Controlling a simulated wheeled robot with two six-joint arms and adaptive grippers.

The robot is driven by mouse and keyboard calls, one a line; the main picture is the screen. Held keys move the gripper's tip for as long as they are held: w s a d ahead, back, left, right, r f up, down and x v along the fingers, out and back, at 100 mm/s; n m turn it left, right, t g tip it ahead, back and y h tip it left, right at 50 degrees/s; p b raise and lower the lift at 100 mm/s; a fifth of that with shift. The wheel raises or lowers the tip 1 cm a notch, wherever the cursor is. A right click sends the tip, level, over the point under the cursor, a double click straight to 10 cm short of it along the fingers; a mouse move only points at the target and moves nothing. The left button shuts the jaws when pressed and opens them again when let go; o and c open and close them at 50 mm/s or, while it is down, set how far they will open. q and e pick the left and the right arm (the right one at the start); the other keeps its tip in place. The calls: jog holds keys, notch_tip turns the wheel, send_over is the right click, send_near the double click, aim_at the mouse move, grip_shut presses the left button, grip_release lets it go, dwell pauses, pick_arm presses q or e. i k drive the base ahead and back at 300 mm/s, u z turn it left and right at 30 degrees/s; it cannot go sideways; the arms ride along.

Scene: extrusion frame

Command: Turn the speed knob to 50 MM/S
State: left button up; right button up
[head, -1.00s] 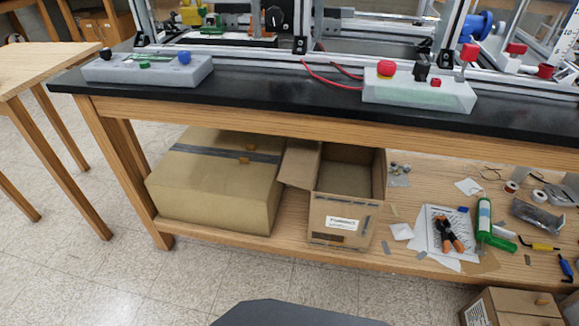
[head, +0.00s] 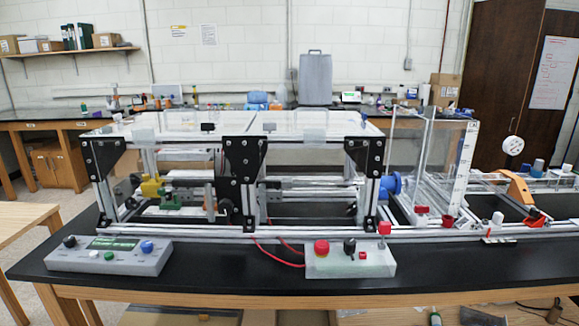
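A grey control box (head: 110,262) stands at the front left of the black bench top. It has a black knob (head: 69,241) on the left, a small dark display with green text (head: 113,243) in the middle, and a blue knob (head: 147,247) on the right. A small green button (head: 109,256) sits below the display. The display text and any speed marks are too small to read, so I cannot tell which knob sets speed or where it points. Neither of my grippers is in view.
Behind stands the extrusion frame (head: 240,185) with black brackets. Red cables (head: 277,254) run between. The bench front strip between the boxes is mostly clear.

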aim_at(70, 241)
jog(key=u, duration=2.8)
jog(key=i, duration=1.5)
jog(key=z, duration=3.4)
